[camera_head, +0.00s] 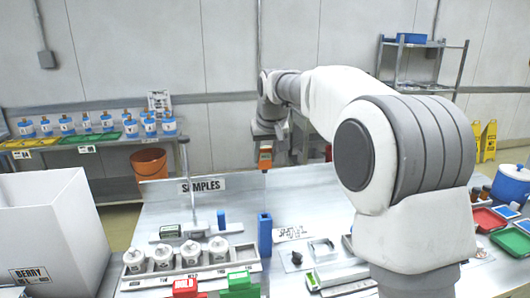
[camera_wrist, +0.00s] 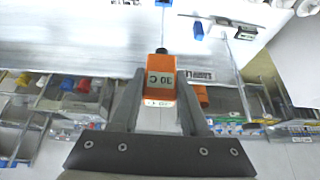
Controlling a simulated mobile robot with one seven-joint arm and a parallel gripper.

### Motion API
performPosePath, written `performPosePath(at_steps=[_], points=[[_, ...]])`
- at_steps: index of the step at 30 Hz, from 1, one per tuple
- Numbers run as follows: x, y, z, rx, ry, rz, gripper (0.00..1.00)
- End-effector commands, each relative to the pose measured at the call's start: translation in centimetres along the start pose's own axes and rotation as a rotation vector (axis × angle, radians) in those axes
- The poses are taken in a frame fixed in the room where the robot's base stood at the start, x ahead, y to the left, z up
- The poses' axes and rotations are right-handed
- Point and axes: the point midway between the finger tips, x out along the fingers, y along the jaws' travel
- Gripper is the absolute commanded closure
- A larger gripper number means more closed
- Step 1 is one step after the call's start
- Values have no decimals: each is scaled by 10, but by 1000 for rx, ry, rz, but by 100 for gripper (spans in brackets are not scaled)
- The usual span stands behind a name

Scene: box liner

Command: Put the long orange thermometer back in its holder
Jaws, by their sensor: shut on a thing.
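The orange thermometer (camera_wrist: 160,78), marked "30 C", is held between the two grey fingers of my gripper (camera_wrist: 161,92), which is shut on it. Its narrow dark end points away from the palm. In the head view my gripper (camera_head: 266,141) hangs above the back edge of the table, with the orange thermometer (camera_head: 265,158) below it. A tall narrow blue holder (camera_head: 264,235) stands upright on the table, lower in the picture and clear of the thermometer. I cannot tell for sure that it is the thermometer's holder. A blue piece shows at the wrist view's top edge.
A rack (camera_head: 190,275) of several white bottles stands left of the blue holder. A stand (camera_head: 184,185) with an upright rod and the SAMPLES sign (camera_head: 201,185) are near the back. A white box (camera_head: 50,225) is at far left. Small trays fill the right.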

Motion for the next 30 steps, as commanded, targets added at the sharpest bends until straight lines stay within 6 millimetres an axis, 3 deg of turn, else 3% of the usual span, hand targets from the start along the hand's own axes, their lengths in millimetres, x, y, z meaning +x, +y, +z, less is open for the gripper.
performPosePath(at_steps=[15, 30], points=[[46, 0, 25, 0, 0, 0, 95], [55, 0, 30, 0, 1, 0, 95]])
